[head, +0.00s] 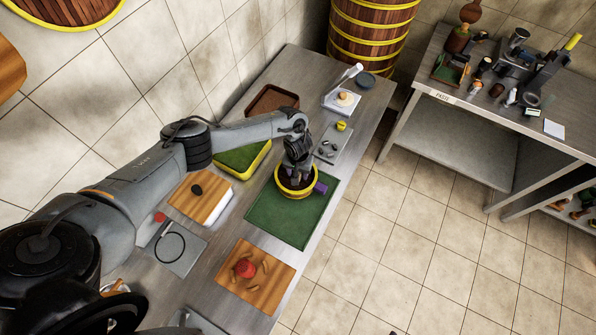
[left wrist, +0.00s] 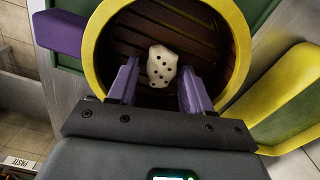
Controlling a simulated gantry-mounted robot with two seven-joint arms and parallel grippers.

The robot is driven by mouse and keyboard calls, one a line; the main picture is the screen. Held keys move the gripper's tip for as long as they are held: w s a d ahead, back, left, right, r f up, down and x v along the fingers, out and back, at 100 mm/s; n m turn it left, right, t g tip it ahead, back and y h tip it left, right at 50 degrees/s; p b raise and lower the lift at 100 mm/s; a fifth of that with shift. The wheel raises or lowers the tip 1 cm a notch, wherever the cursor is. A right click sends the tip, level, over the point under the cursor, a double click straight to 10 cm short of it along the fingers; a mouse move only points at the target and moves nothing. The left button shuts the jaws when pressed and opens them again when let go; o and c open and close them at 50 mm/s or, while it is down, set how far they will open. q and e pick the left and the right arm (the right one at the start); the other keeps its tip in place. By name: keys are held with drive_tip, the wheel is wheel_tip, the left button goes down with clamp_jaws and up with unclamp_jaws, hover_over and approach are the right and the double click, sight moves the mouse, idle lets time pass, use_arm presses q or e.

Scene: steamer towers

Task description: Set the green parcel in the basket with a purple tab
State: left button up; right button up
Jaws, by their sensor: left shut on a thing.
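The basket with a yellow rim (head: 293,195) stands on a dark green mat (head: 275,219). Its purple tab (head: 320,188) points right in the head view and shows at left in the left wrist view (left wrist: 57,35). My left gripper (head: 297,178) reaches down into the basket's mouth. In the left wrist view its purple fingers (left wrist: 158,78) are apart around a white, black-spotted item (left wrist: 162,66), inside the rim. The gripper is shut on this item. I cannot make out a green parcel in either view. My right gripper is not in view.
A green tray with a yellow edge (head: 261,152) is left of the basket. A wooden block (head: 190,205) and a board with a red item (head: 264,285) lie nearer. A brown tray (head: 272,97) and a white scale (head: 341,107) stand farther back.

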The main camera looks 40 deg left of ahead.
use_arm(q)
drive_tip(key=shift+f, duration=0.5)
drive_tip(key=o, duration=1.1)
drive_tip(key=shift+r, duration=0.15)
wheel_tip(320, 180, up, 9)
drive_tip(key=shift+r+p, duration=0.15)
drive_tip(key=shift+p, duration=0.35)
drive_tip(key=shift+r, duration=0.65)
